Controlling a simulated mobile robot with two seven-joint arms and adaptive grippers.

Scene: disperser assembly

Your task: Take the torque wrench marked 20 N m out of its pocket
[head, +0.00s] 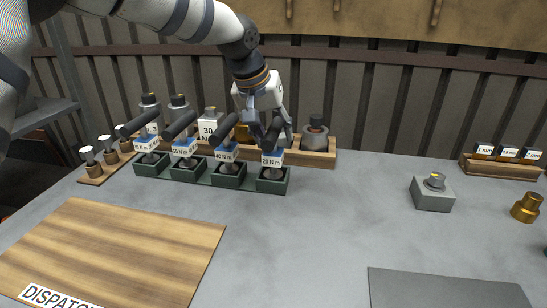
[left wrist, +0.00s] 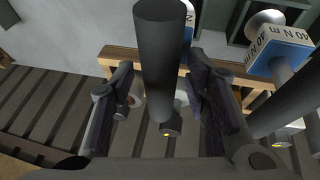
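The torque wrench marked 20 N m (head: 271,159) stands in the rightmost pocket of the dark green rack (head: 281,187), tilted, with its black handle upward. My left gripper (head: 274,132) is at its handle. In the left wrist view the black handle (left wrist: 160,60) lies between the two fingers of my left gripper (left wrist: 162,105); gaps show on both sides, so it is open. The wrench's blue and white label is mostly hidden there. The neighbouring wrench marked 40 N m (head: 225,152) stands in the pocket to the left, and its label (left wrist: 280,45) shows in the left wrist view. My right gripper is not in view.
More wrenches (head: 185,148) fill the pockets further left. Behind the rack is a wooden holder (head: 322,158) with several weight-like parts. A wooden board (head: 110,250) lies front left. A grey block (head: 432,195) and a brass part (head: 526,207) stand right. The middle table is clear.

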